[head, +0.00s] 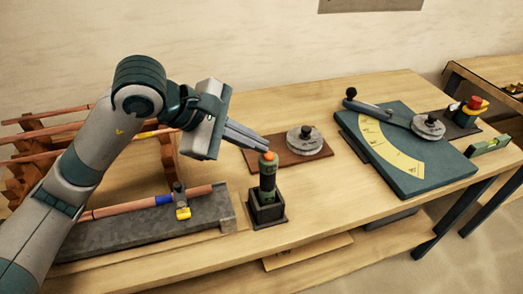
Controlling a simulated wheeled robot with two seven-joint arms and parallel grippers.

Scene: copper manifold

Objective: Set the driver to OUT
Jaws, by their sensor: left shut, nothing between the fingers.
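The driver (267,181) appears to be the dark green upright tool with an orange cap (269,156) on top. It stands in a square black holder (267,211) near the table's front edge. My left gripper (265,146) is shut and empty, its fingers pointing right and slightly down. The fingertips are right at the orange cap; I cannot tell whether they touch it. No OUT marking is readable from here. My right gripper is not in view.
A wooden table (330,220) holds a brown board with a grey disc (305,140), and a green plate with a yellow scale (390,148) and lever. A copper pipe (130,206) lies on a grey block to the left. A red button (475,103) stands at the right.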

